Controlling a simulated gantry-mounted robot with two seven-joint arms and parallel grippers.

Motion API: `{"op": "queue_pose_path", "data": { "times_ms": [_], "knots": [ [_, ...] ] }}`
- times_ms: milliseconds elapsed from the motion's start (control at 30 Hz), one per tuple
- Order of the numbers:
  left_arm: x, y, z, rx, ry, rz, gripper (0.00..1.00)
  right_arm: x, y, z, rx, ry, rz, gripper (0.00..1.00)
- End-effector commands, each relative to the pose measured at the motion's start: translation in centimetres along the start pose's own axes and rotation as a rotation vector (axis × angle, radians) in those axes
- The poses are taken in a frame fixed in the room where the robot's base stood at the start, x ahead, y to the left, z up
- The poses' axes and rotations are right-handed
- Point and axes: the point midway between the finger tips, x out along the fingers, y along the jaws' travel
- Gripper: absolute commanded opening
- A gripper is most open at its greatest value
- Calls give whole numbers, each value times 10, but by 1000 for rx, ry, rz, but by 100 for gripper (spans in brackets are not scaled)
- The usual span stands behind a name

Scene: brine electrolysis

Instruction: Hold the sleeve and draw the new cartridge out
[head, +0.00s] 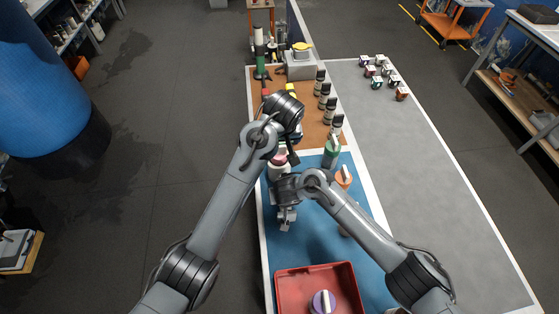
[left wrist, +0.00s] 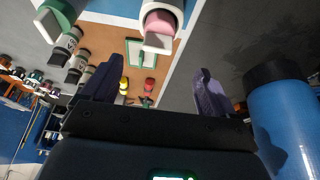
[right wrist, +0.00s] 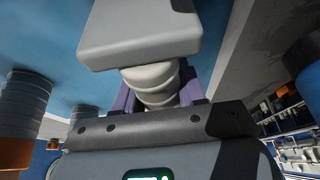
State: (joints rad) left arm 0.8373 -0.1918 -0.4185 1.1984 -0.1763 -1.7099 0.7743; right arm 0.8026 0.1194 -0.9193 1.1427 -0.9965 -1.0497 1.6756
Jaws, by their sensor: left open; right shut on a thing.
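A white sleeve with a pink-topped cartridge (head: 279,161) stands on the blue mat. In the left wrist view the pink cartridge (left wrist: 160,22) shows a pale slab handle. My left gripper (head: 293,158) is close beside it in the head view. In its own view (left wrist: 155,80) the fingers are spread and empty. My right gripper (head: 285,224) is on the near side, its grip hidden from the head view. In its own view it is shut on a white ribbed piece (right wrist: 156,84) below a grey block (right wrist: 140,38) in the picture. I cannot tell whether that piece is the sleeve.
A red tray (head: 281,291) with a purple-topped piece (head: 323,302) lies at the near end. Several dark-capped bottles line the brown mat (head: 312,132). The grey tabletop (head: 420,190) is mostly clear.

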Motion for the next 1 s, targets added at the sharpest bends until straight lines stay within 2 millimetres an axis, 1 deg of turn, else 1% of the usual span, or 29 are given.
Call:
{"op": "queue_pose_path", "data": {
  "times_ms": [133,267,367,700,900,1000],
  "knots": [
    [2,4,-3,9,3,-7,88,0,0,0,1,1,1,0],
    [13,4,-3,9,2,-8,88,0,0,0,1,1,0,0],
    [25,3,-3,8,2,-8,88,0,0,0,1,1,0,0],
    [73,3,-3,9,2,-8,88,0,0,0,1,1,0,0],
    [96,3,-3,8,2,-7,88,0,0,0,1,1,0,0],
    [104,4,-3,8,3,-6,88,0,0,0,1,1,0,0]
  ]
}}
